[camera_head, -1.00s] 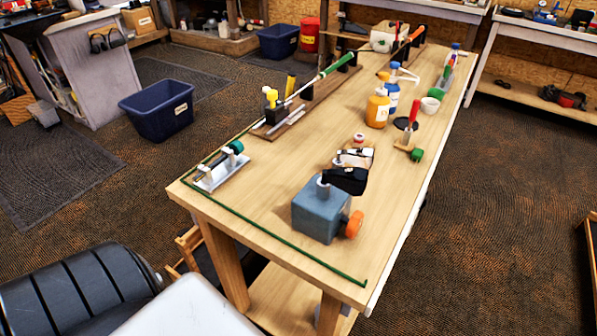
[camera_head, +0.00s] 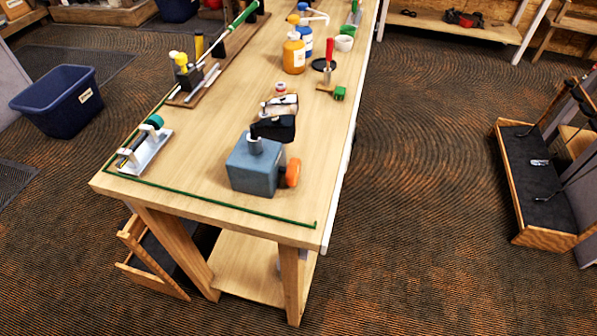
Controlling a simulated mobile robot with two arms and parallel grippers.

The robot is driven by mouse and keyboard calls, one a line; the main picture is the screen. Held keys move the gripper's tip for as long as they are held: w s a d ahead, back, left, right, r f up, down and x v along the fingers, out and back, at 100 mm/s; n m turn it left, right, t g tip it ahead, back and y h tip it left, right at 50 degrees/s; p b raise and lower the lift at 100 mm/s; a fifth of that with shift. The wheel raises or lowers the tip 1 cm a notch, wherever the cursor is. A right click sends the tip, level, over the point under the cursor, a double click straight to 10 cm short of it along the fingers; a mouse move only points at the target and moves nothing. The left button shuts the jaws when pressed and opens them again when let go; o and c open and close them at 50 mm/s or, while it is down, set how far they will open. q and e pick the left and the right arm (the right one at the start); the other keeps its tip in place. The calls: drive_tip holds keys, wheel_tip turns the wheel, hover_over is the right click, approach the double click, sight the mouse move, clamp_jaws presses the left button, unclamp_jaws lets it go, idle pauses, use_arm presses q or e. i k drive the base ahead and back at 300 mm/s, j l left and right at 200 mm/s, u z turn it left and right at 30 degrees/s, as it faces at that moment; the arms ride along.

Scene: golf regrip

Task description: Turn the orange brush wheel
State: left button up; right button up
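The orange brush wheel (camera_head: 292,173) is on the right side of a blue-grey block-shaped machine (camera_head: 252,172) near the front of the wooden workbench. A black golf club head (camera_head: 273,127) sits over the top of the machine, and a silvery one (camera_head: 280,104) is just behind it. The wheel's right side shows clearly, and its left side is against the machine. Neither of my grippers is in view.
A green line (camera_head: 220,205) runs along the bench's left and front edges. A small clamp fixture (camera_head: 146,152) stands at the left. An orange-yellow bottle (camera_head: 293,54) and a red-handled brush (camera_head: 329,56) stand behind. The floor right of the bench (camera_head: 420,200) is clear.

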sight(293, 170)
drive_tip(key=u, duration=0.7)
drive_tip(key=l+u, duration=0.4)
drive_tip(key=i+l+u, duration=0.1)
drive_tip(key=l+u, duration=0.15)
drive_tip(key=u, duration=0.15)
drive_tip(key=l+u, duration=0.4)
drive_tip(key=k+l+u, duration=0.1)
drive_tip(key=l+u, duration=0.15)
drive_tip(key=u, duration=0.15)
